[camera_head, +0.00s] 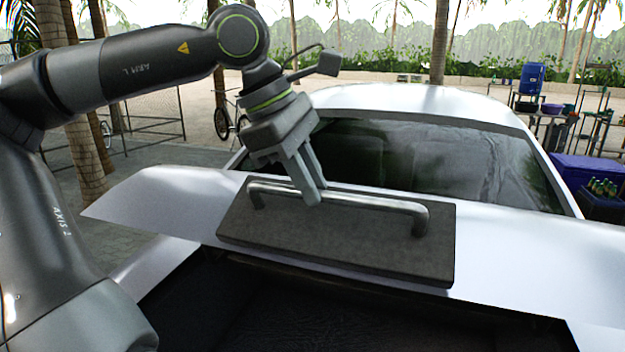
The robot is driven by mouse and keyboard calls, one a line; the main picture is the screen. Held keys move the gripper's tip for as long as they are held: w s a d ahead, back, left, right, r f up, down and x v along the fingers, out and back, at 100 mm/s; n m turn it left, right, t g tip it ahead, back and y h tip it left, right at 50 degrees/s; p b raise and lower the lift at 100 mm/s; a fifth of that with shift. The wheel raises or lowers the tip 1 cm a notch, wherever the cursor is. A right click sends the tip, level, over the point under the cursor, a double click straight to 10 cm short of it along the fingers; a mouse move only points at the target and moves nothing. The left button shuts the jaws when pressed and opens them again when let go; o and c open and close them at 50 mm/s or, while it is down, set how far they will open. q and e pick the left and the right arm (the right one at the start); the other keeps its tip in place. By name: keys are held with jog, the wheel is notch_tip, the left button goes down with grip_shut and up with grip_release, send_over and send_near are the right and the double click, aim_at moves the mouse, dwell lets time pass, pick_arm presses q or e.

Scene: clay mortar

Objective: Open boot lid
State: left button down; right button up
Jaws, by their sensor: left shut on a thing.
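The boot lid (520,262) is a pale silver panel across the back of the car. Its near edge stands raised, and the dark boot interior (290,318) shows below it. A dark flat plate (335,248) lies on the lid and carries a metal bar handle (375,203). My left gripper (312,192) reaches down from the upper left and is shut on the handle, left of its middle. The fingers hide a short piece of the bar. My right gripper is not in view.
The car's rear window (420,160) and roof (420,100) lie beyond the lid. At the right stand a blue box (600,172), a crate of bottles (603,200) and a small table (553,115). A bicycle (222,122) and palm trunks (75,120) stand at the left.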

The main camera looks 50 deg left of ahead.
pick_arm(q)
jog(key=c, duration=1.4)
grip_release()
jog(key=shift+o, duration=0.2)
jog(key=shift+a+r, duration=0.2)
jog(key=shift+r, duration=0.35)
jog(key=p+v, duration=0.1)
jog(key=v, duration=1.5)
jog(key=shift+s, duration=0.25)
